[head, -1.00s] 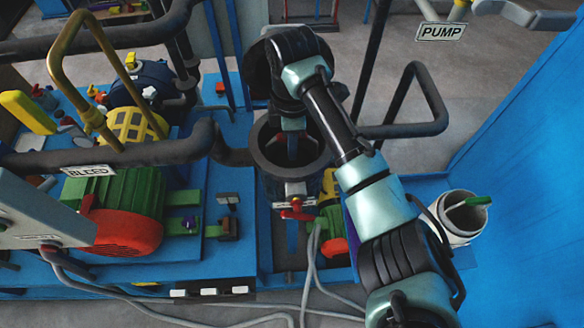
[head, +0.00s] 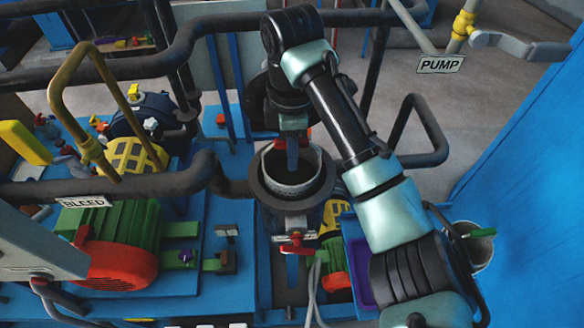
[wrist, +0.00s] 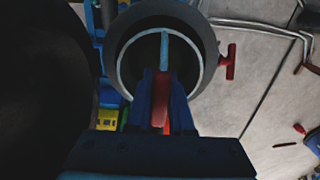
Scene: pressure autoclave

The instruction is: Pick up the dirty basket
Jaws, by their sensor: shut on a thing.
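The dirty basket (head: 287,190) is a grey-white perforated cylinder in the mouth of the dark round autoclave vessel (head: 265,205). Its pale rim stands near or slightly above the vessel's edge. In the wrist view, the basket (wrist: 120,75) shows as a pale ring with a bar across it, inside the vessel's dark collar (wrist: 205,35). My gripper (head: 292,155) is over the basket, shut on its red handle grip (wrist: 160,88). The gripper's fingers (wrist: 160,100) point into the ring. The basket's lower part is hidden in the vessel.
A second light container (head: 470,250) with a green handle stands at right, partly behind my arm. Dark pipes (head: 110,70) cross behind and left of the vessel. A red-handled valve (head: 295,245) is on its front. A blue wall (head: 525,180) bounds the right.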

